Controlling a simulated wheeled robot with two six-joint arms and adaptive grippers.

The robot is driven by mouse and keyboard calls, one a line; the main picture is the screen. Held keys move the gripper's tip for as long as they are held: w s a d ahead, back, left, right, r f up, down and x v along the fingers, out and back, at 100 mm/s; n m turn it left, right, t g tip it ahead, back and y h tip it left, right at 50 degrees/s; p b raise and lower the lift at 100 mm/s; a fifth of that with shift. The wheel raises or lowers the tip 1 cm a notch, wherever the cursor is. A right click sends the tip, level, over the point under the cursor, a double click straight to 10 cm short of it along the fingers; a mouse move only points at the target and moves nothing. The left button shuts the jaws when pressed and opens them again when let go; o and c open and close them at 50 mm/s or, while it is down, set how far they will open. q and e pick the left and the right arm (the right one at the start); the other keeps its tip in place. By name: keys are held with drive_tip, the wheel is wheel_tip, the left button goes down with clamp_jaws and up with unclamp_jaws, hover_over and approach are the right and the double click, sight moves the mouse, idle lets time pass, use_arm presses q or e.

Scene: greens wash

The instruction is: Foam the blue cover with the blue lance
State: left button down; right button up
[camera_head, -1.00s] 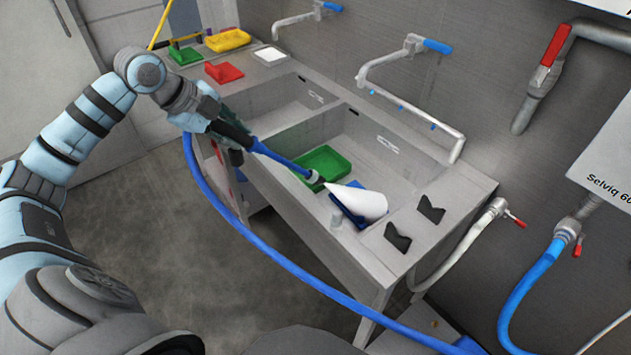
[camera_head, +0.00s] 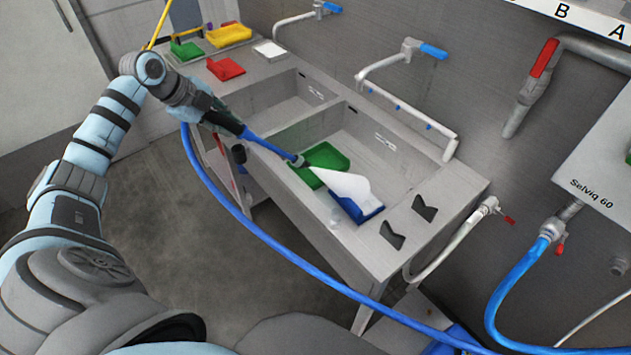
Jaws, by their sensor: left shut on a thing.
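My left gripper (camera_head: 222,119) is shut on the blue lance (camera_head: 266,144), above the left edge of the steel sink unit. The lance points right and down, and a white cone of foam (camera_head: 345,184) comes from its tip. The cone reaches the blue cover (camera_head: 366,213), which lies at the near right end of the sink unit. The cone hides part of the cover. A blue hose (camera_head: 238,222) hangs from the lance and curves across the front of the sink. My right gripper is not in view.
A green cover (camera_head: 328,158) lies in the near basin area beside the lance tip. Red (camera_head: 225,68), yellow (camera_head: 229,35) and white (camera_head: 269,50) pieces lie at the far end. Swing taps (camera_head: 408,90) reach over the basins from the wall.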

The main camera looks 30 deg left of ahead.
use_arm(q)
drive_tip(key=shift+w+a+f, duration=0.1)
drive_tip(key=shift+w+a, duration=0.25)
drive_tip(key=shift+a, duration=0.35)
drive_tip(key=shift+w+a+r, duration=0.1)
drive_tip(key=shift+w+a, duration=0.25)
drive_tip(key=shift+a, duration=0.35)
drive_tip(key=shift+w+a+f, duration=0.1)
drive_tip(key=shift+w+a, duration=0.25)
drive_tip(key=shift+a, duration=0.35)
drive_tip(key=c, duration=1.9)
unclamp_jaws()
drive_tip(key=shift+c, duration=0.9)
